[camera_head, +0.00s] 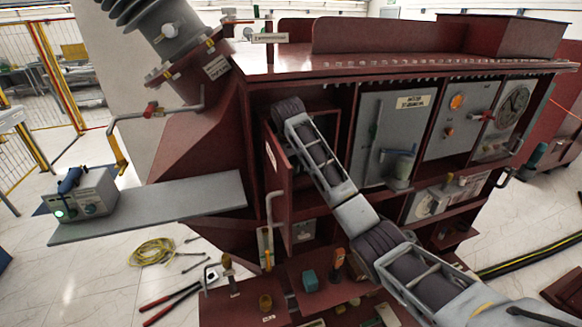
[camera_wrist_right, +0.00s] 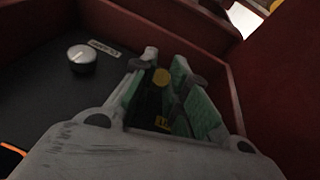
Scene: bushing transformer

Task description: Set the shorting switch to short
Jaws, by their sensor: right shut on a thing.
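The shorting switch (camera_wrist_right: 161,78) shows in the right wrist view as a dark part with a round yellow end, with a small yellow label below it. My right gripper (camera_wrist_right: 165,66) has its green-padded fingers on both sides of it and is shut on it. The fingers partly hide the switch, and its setting cannot be read. In the head view my right arm reaches up from the lower right into the open red cabinet box (camera_head: 313,97). The gripper's fingers and the switch are hidden there. My left gripper is in neither view.
A silver knob (camera_wrist_right: 82,58) with a white label sits left of my fingers, and red walls enclose this space. The open red door (camera_head: 278,170) stands close to my arm. A grey panel (camera_head: 393,140) lies to the right. A grey shelf (camera_head: 165,205) juts out left.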

